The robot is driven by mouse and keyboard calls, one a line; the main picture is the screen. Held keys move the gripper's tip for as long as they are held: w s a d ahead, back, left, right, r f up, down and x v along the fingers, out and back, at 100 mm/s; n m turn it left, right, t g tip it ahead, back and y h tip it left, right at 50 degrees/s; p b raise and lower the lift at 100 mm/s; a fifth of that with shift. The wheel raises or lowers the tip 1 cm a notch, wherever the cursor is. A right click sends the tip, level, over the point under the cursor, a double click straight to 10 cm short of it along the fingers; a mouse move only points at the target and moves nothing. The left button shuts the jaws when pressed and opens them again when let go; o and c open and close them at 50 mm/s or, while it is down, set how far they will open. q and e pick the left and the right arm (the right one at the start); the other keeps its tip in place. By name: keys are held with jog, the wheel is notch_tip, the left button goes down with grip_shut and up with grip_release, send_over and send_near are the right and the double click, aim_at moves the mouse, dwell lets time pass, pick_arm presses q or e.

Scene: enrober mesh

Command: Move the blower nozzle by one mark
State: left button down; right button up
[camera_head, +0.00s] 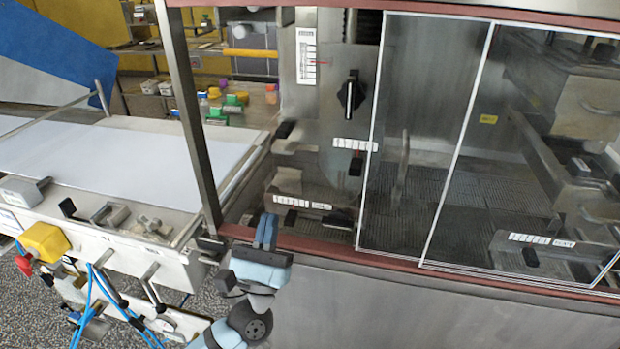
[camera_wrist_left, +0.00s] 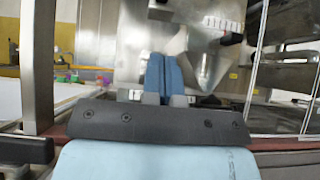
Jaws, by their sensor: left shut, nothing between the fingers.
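A tapered metal piece (camera_wrist_left: 207,66), which may be the blower nozzle, shows in the left wrist view below a white scale strip (camera_wrist_left: 222,25). In the head view a scale strip with a red mark (camera_head: 355,144) sits on the steel machine panel, beside a black handle (camera_head: 356,165). I cannot read the marks exactly. My left gripper (camera_head: 266,222) is at the red front sill, below and left of that strip, apart from it. Its blue fingers (camera_wrist_left: 162,74) are together and empty in the left wrist view. My right gripper is not in view.
A black rotary knob (camera_head: 351,95) and a vertical scale (camera_head: 307,57) are higher on the panel. A lower scale (camera_head: 300,202) lies near the sill. Framed clear panels (camera_head: 430,140) cover the right side. A metal post (camera_head: 188,110) and white conveyor (camera_head: 120,160) stand left.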

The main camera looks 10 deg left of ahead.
aim_at(283, 150)
pick_arm(q)
jog(key=p+x, duration=0.2)
jog(key=x, duration=0.7)
jog(key=shift+w+r, duration=0.35)
jog(key=shift+w, duration=0.05)
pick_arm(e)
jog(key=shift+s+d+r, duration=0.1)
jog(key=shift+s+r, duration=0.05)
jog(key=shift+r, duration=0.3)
